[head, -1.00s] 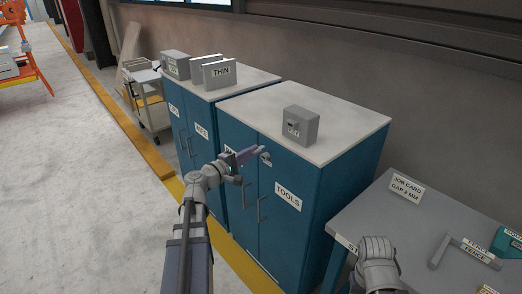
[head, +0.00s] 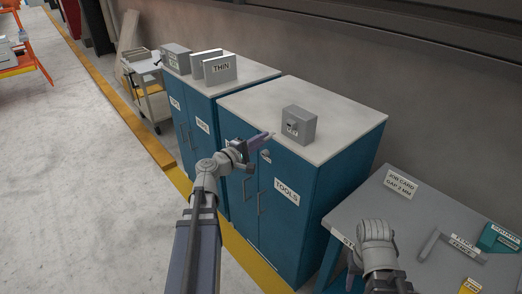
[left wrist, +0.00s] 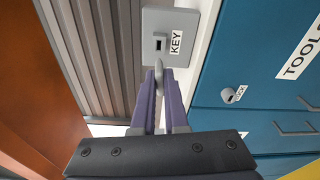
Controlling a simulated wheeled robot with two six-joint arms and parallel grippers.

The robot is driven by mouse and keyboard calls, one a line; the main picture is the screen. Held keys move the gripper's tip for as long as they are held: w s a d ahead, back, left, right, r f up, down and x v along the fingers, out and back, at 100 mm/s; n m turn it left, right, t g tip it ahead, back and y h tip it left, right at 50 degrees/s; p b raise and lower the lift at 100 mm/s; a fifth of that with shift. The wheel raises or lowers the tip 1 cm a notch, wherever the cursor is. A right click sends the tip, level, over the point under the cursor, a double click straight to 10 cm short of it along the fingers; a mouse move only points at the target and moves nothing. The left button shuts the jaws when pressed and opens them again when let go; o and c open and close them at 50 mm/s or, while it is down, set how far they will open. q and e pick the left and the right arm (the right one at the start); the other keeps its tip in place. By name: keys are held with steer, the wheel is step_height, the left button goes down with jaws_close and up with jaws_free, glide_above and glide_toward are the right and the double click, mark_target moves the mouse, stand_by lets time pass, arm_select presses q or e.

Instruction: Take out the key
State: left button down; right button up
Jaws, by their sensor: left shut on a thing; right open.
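The grey box labelled KEY (head: 300,124) stands on top of the TOOLS cabinet, near its front edge. In the left wrist view the KEY box (left wrist: 180,22) has a dark slot in its face. My left gripper (head: 267,137) is in front of the cabinet's top edge, below and left of the box. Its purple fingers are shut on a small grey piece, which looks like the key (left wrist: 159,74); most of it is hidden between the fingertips. The wrist view does not show clearly whether it touches the box. My right gripper (head: 376,234) is open over the table.
The blue TOOLS cabinet (head: 300,225) has door handles and a round lock (left wrist: 232,95). A second cabinet on the left bears boxes, one labelled THIN (head: 221,69). The grey table (head: 360,207) at right holds a job card and parts.

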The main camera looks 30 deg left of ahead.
mark_target(274, 133)
arm_select(q)
steer(key=shift+w+d+m, duration=0.35)
steer(key=shift+w, duration=0.5)
steer(key=shift+w+d+m, duration=0.3)
steer(key=shift+w+d, duration=0.05)
steer(key=shift+w, duration=0.5)
steer(key=shift+w+d+m, duration=0.35)
steer(key=shift+w, duration=0.5)
steer(key=shift+x, duration=1.6)
steer(key=c, duration=0.9)
jaws_free()
steer(key=shift+d, duration=0.2)
steer(key=shift+o, duration=0.2)
steer(key=shift+s, duration=0.15)
steer(key=v, duration=0.7)
steer(key=shift+s, duration=0.3)
